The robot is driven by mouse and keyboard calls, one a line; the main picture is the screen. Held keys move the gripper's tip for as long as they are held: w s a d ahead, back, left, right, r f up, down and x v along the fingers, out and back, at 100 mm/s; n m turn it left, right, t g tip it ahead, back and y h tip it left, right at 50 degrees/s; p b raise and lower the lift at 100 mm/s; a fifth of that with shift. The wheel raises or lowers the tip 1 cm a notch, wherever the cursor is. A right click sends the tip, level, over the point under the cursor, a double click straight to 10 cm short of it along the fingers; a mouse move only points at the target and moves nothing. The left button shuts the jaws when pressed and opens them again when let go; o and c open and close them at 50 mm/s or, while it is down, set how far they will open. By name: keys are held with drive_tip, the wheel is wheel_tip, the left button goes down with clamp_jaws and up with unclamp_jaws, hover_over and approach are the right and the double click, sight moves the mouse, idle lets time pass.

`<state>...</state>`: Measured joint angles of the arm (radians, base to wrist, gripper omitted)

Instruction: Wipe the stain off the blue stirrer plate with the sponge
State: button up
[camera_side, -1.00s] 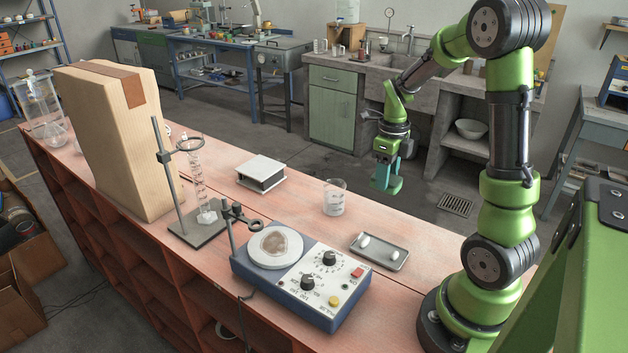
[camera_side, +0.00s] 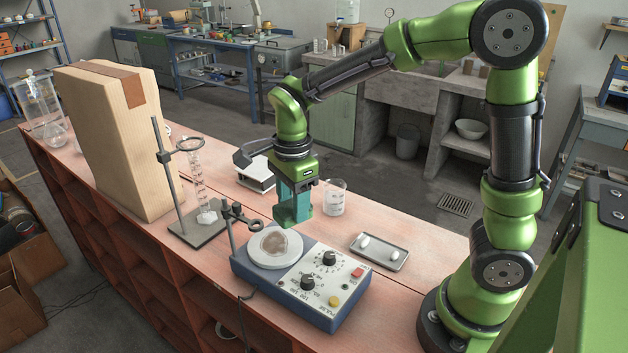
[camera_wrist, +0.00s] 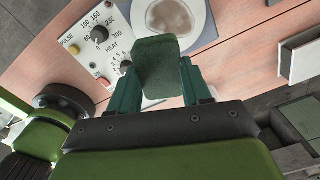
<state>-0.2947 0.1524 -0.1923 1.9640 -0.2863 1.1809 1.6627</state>
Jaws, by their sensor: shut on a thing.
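The blue stirrer (camera_side: 300,280) stands on the bench with a round white plate (camera_side: 258,246) on its left part. A brownish stain (camera_side: 275,243) lies on the plate; the plate (camera_wrist: 204,32) and stain (camera_wrist: 170,17) also show at the top of the wrist view. My gripper (camera_side: 293,200) is shut on the green sponge (camera_side: 292,218), just above and behind the plate's right side, apart from it. In the wrist view the sponge (camera_wrist: 161,65) sits between the two teal fingers.
A retort stand (camera_side: 180,205) with clamps rises left of the stirrer, and a second clamp (camera_side: 240,214) reaches near the plate. A beaker (camera_side: 335,199) stands behind my gripper.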

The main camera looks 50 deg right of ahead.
sight(286, 215)
drive_tip(key=shift+s+a+r+n, duration=0.1)
drive_tip(key=shift+a+r+n, duration=0.05)
drive_tip(key=shift+a+n, duration=0.35)
drive_tip(key=shift+a+r+n, duration=0.15)
drive_tip(key=shift+a+n, duration=0.25)
drive_tip(key=shift+a, duration=0.1)
drive_tip(key=shift+a+r+n, duration=0.1)
drive_tip(key=shift+a+n, duration=0.05)
drive_tip(key=shift+n, duration=0.25)
drive_tip(key=shift+s+n, duration=0.2)
drive_tip(key=shift+n, duration=0.4)
drive_tip(key=shift+f, duration=2.9)
wheel_tip(286, 215, down, 2)
drive_tip(key=shift+f, duration=0.1)
drive_tip(key=shift+w, duration=1.15)
drive_tip(key=shift+c, duration=0.4)
drive_tip(key=shift+w, duration=2.25)
drive_tip(key=shift+w+f, duration=0.1)
drive_tip(key=shift+w, duration=0.25)
drive_tip(key=shift+s, duration=3.75)
drive_tip(key=shift+a, duration=0.3)
drive_tip(key=shift+w, duration=3.8)
drive_tip(key=shift+s, duration=3.85)
drive_tip(key=shift+r, duration=4.15)
